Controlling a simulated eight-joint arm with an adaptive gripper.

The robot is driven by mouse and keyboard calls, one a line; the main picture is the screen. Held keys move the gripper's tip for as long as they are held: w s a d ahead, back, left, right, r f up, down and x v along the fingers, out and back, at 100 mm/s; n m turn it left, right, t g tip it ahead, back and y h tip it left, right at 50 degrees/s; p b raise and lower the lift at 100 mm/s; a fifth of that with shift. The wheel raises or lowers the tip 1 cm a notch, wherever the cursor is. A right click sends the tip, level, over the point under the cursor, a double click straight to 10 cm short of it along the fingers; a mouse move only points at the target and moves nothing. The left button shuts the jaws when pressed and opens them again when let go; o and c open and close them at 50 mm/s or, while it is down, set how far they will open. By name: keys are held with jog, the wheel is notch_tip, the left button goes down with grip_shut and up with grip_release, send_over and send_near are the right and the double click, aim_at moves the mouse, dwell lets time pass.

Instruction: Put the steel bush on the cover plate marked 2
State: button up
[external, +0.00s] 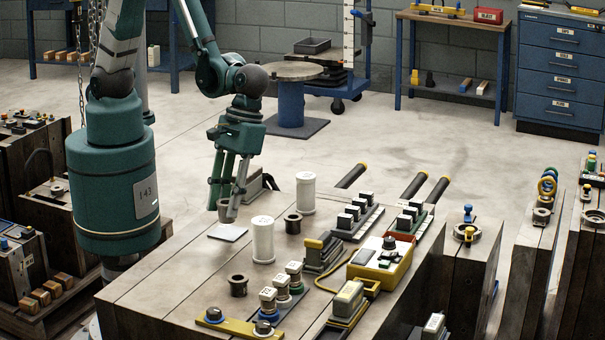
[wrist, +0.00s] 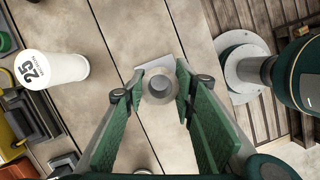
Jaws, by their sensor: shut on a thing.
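My gripper (external: 223,212) points down over the left part of the wooden-topped block and is shut on a grey steel bush. The bush (wrist: 160,86) shows between the two green fingers in the wrist view, its round hole facing the camera. It looks upright. A pale flat plate (external: 229,233) lies on the block just below the fingertips, and part of it (wrist: 153,67) shows behind the bush in the wrist view. I cannot read any mark on it, nor tell whether the bush touches it.
White cylinders stand right of my gripper, one near (external: 263,242) and one farther back (external: 306,194). Dark bushes stand near them (external: 292,223) and in front (external: 238,286). A yellow box (external: 382,262) and dark blocks crowd the right side.

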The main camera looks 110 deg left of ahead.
jog(key=shift+f+b, duration=0.3)
jog(key=shift+f, duration=1.1)
jog(key=shift+f, duration=0.15)
jog(key=o, duration=1.1)
jog(key=shift+c, duration=0.2)
jog(key=p+v, duration=0.2)
jog(key=v, duration=1)
jog(key=shift+p, duration=0.35)
jog(key=shift+r, duration=0.25)
